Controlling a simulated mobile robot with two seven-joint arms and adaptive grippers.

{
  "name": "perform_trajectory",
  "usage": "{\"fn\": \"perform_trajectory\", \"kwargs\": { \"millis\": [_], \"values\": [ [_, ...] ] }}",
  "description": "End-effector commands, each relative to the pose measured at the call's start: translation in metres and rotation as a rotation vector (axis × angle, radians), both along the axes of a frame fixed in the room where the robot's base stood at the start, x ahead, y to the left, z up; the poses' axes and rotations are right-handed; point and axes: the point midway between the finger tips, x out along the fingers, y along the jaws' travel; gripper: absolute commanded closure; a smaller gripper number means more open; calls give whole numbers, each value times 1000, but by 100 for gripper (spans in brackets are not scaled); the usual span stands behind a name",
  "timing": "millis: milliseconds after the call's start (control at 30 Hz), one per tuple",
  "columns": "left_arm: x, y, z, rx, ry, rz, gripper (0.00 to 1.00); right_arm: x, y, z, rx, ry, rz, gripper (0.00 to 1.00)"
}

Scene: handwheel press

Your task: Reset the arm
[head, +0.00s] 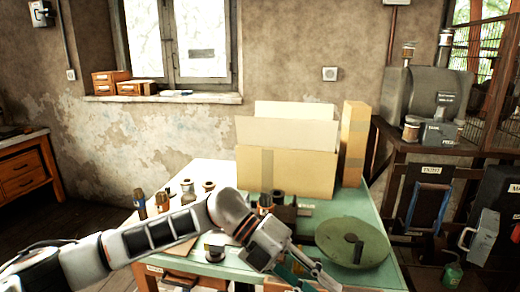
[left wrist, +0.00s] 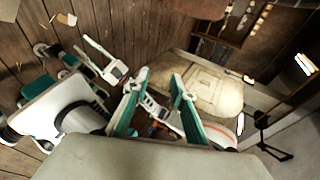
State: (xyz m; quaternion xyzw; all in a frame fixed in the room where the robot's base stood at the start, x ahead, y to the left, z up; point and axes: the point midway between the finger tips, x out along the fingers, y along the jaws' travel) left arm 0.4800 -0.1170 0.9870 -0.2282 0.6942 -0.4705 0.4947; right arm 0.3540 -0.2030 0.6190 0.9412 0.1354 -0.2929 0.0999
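My left arm reaches in from the left in the head view, over the front of the green table (head: 385,275). My left gripper (head: 305,274) is low in that view, near the table's front edge. In the left wrist view its two teal-padded fingers (left wrist: 150,95) stand apart with nothing visibly held between them. My right gripper is not in the head view. A pale pronged part (left wrist: 102,62) shows in the left wrist view, but I cannot tell whether it is my right gripper.
On the table are a round green disc (head: 352,245) right of my gripper, an open cardboard box (head: 285,172) at the back and several small jars and cylinders left of it. A dark bench (head: 440,150) stands at right, a wooden drawer unit (head: 25,170) at left.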

Motion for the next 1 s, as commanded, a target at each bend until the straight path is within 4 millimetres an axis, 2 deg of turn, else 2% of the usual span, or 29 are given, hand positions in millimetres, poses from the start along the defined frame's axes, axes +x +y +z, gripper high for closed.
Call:
{"fn": "perform_trajectory", "kwargs": {
  "millis": [33, 100, 267, 433, 567, 667, 767, 900, 1000],
  "values": [
    [-13, -13, 1, -90, 56, 15, 75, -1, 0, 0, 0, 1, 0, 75],
    [-23, -27, 9, -208, 124, 50, 75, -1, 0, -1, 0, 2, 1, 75],
    [-28, -43, 29, -454, 284, 183, 75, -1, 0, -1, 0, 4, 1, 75],
    [-10, -36, 39, -670, 462, 389, 75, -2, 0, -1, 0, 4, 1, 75],
    [13, -14, 30, -796, 599, 585, 75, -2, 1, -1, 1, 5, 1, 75],
    [32, 11, 10, -865, 704, 754, 75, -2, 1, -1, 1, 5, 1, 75],
    [48, 42, -20, -911, 808, 933, 75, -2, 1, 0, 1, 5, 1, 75],
    [59, 93, -78, -932, 947, 1201, 75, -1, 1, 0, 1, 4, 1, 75],
    [54, 133, -129, -912, 1044, 1398, 75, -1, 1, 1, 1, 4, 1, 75]
  ]
}}
